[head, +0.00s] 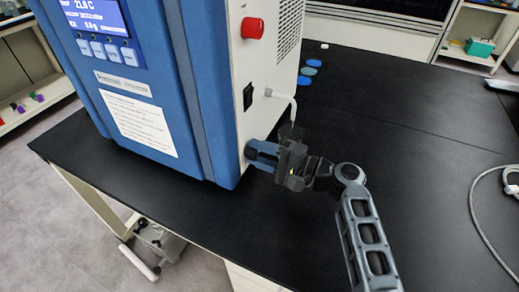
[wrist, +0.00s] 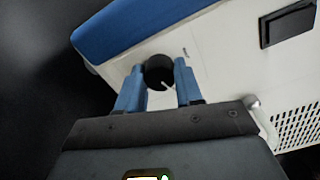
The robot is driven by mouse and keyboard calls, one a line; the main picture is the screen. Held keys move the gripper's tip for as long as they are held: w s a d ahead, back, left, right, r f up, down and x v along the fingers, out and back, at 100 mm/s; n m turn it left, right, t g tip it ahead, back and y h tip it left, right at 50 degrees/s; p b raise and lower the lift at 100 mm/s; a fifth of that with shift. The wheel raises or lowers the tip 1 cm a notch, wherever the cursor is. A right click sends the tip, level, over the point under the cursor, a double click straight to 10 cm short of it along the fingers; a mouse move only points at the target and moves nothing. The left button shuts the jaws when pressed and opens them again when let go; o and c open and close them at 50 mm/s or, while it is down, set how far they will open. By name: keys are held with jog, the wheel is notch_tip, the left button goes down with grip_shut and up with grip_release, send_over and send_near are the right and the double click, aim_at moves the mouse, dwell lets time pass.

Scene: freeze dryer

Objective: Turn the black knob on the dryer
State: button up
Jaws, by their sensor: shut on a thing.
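The blue and white freeze dryer (head: 185,80) stands on the black bench. Its black knob (wrist: 158,70) sits low on the white side panel and shows a white pointer mark. My gripper (wrist: 157,82) has its two blue fingers on either side of the knob, shut on it. In the head view my gripper (head: 255,152) reaches the lower side of the dryer from the right, and its fingers hide the knob.
A black switch (wrist: 289,23) and a red button (head: 252,27) are on the same side panel. A white hose (head: 292,105) comes out close above my gripper. Blue discs (head: 311,68) lie behind.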

jog(key=shift+m+p, duration=0.45)
jog(key=shift+m, duration=0.85)
jog(key=shift+f, duration=0.1)
jog(key=o, duration=1)
jog(key=shift+o, duration=0.2)
jog(key=b+v, duration=0.1)
jog(key=v, duration=0.7)
